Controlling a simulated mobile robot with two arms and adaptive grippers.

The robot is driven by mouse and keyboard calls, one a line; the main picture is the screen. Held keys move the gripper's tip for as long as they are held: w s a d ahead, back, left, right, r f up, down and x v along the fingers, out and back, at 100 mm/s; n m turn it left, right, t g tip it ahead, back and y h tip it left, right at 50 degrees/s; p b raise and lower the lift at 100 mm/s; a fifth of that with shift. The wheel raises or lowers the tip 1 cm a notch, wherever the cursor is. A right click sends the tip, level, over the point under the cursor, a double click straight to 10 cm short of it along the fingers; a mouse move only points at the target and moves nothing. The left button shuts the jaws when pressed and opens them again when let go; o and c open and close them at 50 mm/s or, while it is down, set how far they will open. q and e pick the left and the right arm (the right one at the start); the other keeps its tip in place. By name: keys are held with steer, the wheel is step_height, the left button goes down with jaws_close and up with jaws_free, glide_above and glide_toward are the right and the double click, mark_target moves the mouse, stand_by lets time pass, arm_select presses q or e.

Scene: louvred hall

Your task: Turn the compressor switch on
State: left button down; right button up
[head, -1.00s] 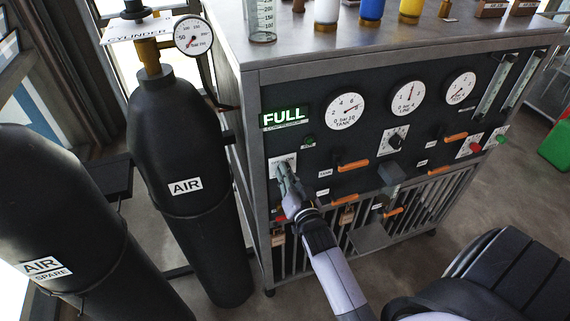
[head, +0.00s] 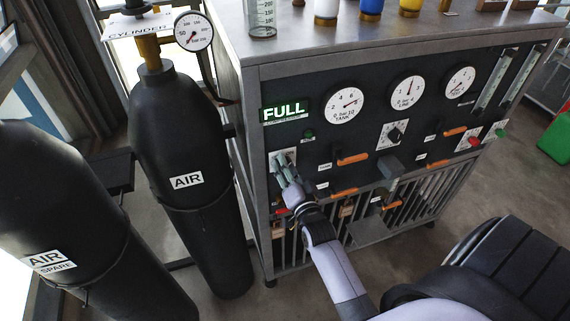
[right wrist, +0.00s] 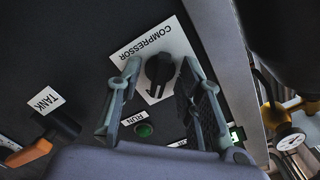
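The compressor switch is a black rotary knob (right wrist: 158,68) on a white plate lettered COMPRESSOR, seen in the right wrist view. In the head view its white plate (head: 290,155) sits at the panel's left side, and my gripper hides most of the knob. My right gripper (right wrist: 161,64) is open, with one finger on each side of the knob and gaps visible between fingers and knob. In the head view the right gripper (head: 282,164) reaches the plate from below. My left gripper is not in view.
A green RUN lamp (right wrist: 144,130) lies beside the switch plate. A lit FULL sign (head: 284,113) is above. An orange-handled TANK valve (head: 352,159) and gauges (head: 344,103) are to the right. Black AIR cylinders (head: 185,130) stand left of the cabinet.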

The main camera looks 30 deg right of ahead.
steer(key=p+v, duration=0.3)
steer(key=v, duration=0.4)
stand_by(0.3)
